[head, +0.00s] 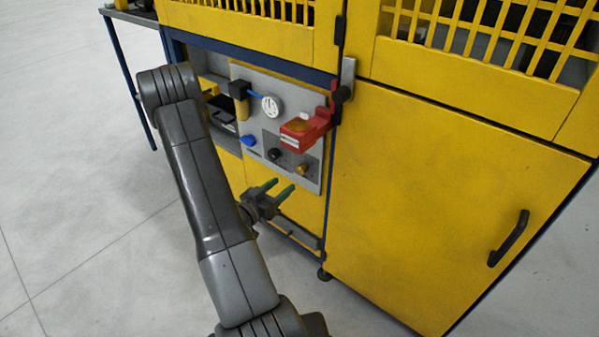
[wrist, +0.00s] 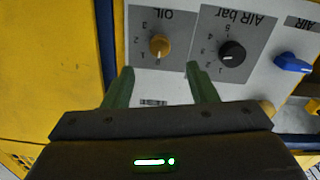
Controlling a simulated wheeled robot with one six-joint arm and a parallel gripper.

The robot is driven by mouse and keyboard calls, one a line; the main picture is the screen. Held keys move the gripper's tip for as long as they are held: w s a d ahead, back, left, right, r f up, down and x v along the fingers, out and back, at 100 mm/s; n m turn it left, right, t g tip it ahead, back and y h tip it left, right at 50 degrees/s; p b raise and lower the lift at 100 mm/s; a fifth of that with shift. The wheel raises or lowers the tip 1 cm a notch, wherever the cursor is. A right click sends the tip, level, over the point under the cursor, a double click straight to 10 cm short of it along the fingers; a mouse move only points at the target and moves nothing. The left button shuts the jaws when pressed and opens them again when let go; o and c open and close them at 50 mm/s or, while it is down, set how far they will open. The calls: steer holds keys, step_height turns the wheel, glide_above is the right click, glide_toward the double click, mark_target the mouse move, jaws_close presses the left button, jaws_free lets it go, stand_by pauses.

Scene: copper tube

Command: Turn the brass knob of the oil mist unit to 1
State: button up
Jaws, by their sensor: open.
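The brass knob (wrist: 159,45) of the oil mist unit sits on a grey dial plate marked OIL (wrist: 178,25), which appears upside down in the wrist view. Numbers ring the knob, but its pointer setting is too small to read surely. In the head view the brass knob (head: 302,169) is at the lower right of the grey panel. My gripper (head: 285,184) is open and empty, just below and in front of the knob. In the wrist view its two green fingers (wrist: 160,68) lie on either side of the knob's line, apart from it.
A black AIR bar knob (wrist: 232,52) and a blue knob (wrist: 292,63) sit beside the brass one. A red block (head: 305,130) juts out above the knobs. A gauge (head: 271,105) is higher up. A large yellow door (head: 440,200) stands at the right.

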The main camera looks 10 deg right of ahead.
mark_target(300, 171)
steer(key=x, duration=0.9)
steer(key=shift+b, duration=0.4)
steer(key=c, duration=1)
